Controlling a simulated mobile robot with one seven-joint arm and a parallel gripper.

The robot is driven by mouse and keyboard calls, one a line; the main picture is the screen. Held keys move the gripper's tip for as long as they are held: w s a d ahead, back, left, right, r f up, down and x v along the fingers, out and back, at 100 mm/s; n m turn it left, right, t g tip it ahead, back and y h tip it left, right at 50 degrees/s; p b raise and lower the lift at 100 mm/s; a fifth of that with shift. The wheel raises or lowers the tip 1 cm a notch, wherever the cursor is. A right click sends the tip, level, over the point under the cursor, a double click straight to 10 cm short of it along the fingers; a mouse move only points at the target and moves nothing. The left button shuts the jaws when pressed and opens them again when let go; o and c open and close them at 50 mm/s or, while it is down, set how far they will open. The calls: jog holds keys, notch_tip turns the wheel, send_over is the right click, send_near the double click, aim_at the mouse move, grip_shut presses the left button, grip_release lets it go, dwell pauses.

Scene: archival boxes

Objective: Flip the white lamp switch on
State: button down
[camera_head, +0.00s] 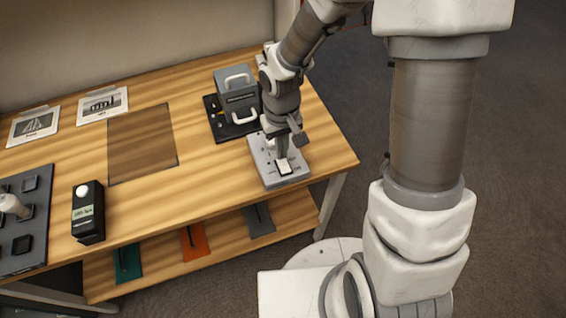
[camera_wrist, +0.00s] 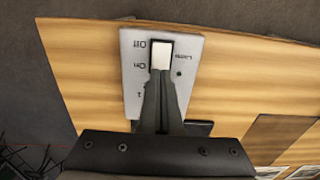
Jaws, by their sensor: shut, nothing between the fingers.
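The white lamp switch (camera_head: 284,167) is a rocker on a light grey switch box (camera_head: 267,174) at the right end of the wooden table. In the wrist view the white switch (camera_wrist: 161,55) sits on the box's plate (camera_wrist: 132,75), beside printed "Off" and "On" labels that appear upside down. My gripper (camera_head: 281,156) is shut and empty, pointing down over the box. In the wrist view its fingertips (camera_wrist: 161,76) are at the edge of the switch nearer the "On" label. I cannot tell whether they touch it.
A grey handled device (camera_head: 238,95) stands on a black base just behind the switch box. A black box with a white knob (camera_head: 88,212) and a dark panel (camera_head: 28,240) are at left. Two picture cards (camera_head: 102,103) lie at the back. The table's right edge is close to the switch box.

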jog(key=shift+f+b, duration=0.8)
jog(key=shift+f, duration=0.15)
dwell(0.4)
jog(key=shift+r+p, duration=2.85)
jog(key=shift+r, duration=0.75)
